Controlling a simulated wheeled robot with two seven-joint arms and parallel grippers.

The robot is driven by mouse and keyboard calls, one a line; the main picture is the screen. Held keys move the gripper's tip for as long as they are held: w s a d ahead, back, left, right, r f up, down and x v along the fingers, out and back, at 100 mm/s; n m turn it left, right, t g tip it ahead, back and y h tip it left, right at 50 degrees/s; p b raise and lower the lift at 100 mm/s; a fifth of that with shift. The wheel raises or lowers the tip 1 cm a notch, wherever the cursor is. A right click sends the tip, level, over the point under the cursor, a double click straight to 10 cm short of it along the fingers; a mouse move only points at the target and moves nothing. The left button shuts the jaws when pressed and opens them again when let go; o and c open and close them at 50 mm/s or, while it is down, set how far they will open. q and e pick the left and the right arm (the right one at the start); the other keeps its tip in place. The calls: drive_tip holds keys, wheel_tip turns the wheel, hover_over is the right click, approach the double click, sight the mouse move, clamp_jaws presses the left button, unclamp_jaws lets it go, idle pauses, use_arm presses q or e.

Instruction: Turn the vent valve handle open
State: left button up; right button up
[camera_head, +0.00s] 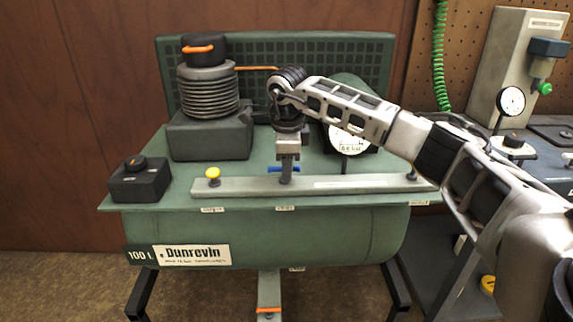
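A green compressor (250,236) with a round tank stands in front of me. A pale bar (350,184) runs along its top front and carries several valves. A blue handle (274,169) lies at the middle valve, partly hidden behind my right gripper. A yellow knob (213,174) stands at the bar's left end and a small dark knob (411,174) at its right end. I cannot read which valve is the vent. My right gripper (287,172) points down over the blue handle; its fingers overlap, so grip and contact are unclear. My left gripper is not in view.
A ribbed pump cylinder (208,92) with an orange-handled cap stands at the back left. A black switch box (139,182) sits at the left edge. A round gauge (346,140) is partly behind my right arm. A bench with equipment (503,82) stands at right.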

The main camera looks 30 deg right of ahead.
drive_tip(key=shift+f, duration=0.2)
clamp_jaws()
